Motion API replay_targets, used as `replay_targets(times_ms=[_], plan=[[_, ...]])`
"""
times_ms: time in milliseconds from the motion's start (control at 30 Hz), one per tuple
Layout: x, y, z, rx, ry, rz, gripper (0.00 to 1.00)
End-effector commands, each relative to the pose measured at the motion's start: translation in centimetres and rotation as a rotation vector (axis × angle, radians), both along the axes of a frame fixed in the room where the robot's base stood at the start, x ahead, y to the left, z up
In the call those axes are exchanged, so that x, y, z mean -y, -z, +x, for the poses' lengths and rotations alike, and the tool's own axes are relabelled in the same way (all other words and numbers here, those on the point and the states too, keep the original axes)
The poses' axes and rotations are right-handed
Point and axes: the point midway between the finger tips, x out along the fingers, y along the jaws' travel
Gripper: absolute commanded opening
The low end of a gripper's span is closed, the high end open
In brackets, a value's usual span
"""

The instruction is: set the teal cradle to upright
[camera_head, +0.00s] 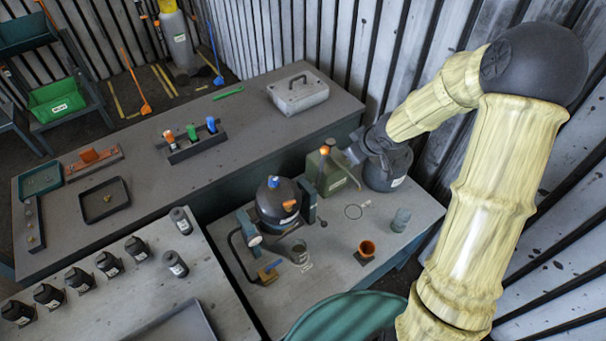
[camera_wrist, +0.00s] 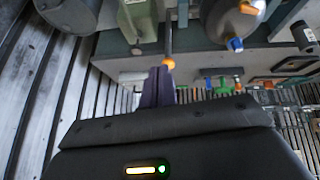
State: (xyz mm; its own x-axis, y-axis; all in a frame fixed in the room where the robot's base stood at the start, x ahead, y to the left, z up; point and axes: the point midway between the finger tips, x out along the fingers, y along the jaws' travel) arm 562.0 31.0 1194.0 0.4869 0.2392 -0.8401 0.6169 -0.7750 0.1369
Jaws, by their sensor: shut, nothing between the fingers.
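The teal cradle (camera_head: 308,198) stands on the lower bench, its uprights on either side of a dark round vessel (camera_head: 270,206). The vessel has a blue knob on top and an orange part on its side; I cannot tell its exact tilt. In the wrist view the vessel (camera_wrist: 218,22) and a teal upright (camera_wrist: 290,18) show at the upper right. Right of the vessel is an olive-green box (camera_head: 336,178) with a lever ending in an orange knob (camera_head: 325,150). My gripper (camera_head: 352,154) is shut and empty beside this knob; its fingers (camera_wrist: 158,86) appear close to the knob (camera_wrist: 169,62). Contact is unclear.
The higher bench behind holds a grey case (camera_head: 298,95) and a rack of coloured handles (camera_head: 192,142). A ribbed wall stands close on the right.

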Motion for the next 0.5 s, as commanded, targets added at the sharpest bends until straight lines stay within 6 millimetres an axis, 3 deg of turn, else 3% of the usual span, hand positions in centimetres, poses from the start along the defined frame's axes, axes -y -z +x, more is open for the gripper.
replay_targets(times_ms=[300, 500], plan=[[4.0, 1.0, -10.4, -0.174, 0.377, -0.11, 0.0], [4.2, 1.4, -17.7, -0.291, 0.594, -0.049, 0.0]])
